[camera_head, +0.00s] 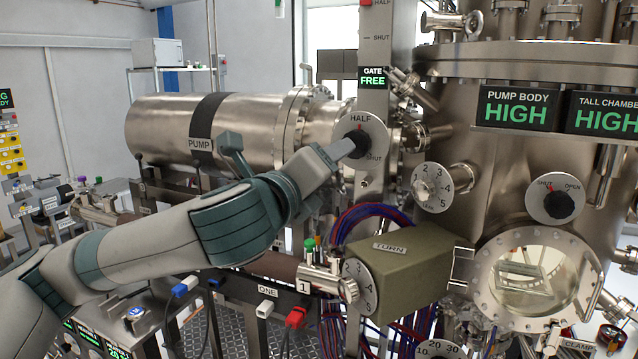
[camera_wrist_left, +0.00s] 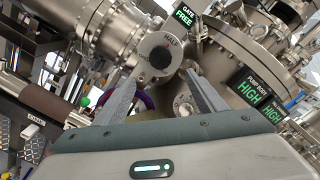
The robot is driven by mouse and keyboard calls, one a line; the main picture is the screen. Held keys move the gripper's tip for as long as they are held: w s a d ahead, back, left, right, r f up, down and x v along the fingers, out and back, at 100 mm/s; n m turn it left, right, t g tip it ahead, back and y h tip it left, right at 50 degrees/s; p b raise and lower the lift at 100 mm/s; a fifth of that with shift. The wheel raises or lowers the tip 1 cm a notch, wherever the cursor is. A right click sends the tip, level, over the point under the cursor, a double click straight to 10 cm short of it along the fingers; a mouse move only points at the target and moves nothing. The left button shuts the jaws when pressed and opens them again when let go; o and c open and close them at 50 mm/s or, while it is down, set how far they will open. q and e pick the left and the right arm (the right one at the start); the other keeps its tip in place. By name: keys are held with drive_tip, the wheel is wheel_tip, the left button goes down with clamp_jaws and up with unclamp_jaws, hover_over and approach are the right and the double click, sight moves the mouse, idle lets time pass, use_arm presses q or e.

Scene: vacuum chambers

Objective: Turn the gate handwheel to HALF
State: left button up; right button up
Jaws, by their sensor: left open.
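The gate handwheel (camera_head: 357,143) is a dark knob on a round pale dial (camera_head: 375,126) marked HALF at the top and SHUT at the lower right. A red mark on the knob points up towards HALF. In the left wrist view the handwheel (camera_wrist_left: 160,57) shows ahead, between and beyond the fingertips. My left gripper (camera_head: 350,146) is open in front of the dial; its fingers (camera_wrist_left: 160,77) stand apart with nothing between them. In the head view it partly covers the knob, and I cannot tell whether it touches. My right gripper is out of view.
A green GATE FREE display (camera_head: 372,77) sits above the dial, with a red marker (camera_head: 368,3) beside HALF on the post. A numbered dial (camera_head: 426,190) and the green TURN box (camera_head: 400,280) stand right and below. The pump cylinder (camera_head: 255,125) lies behind my arm.

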use_arm(q)
drive_tip(key=shift+v, duration=1)
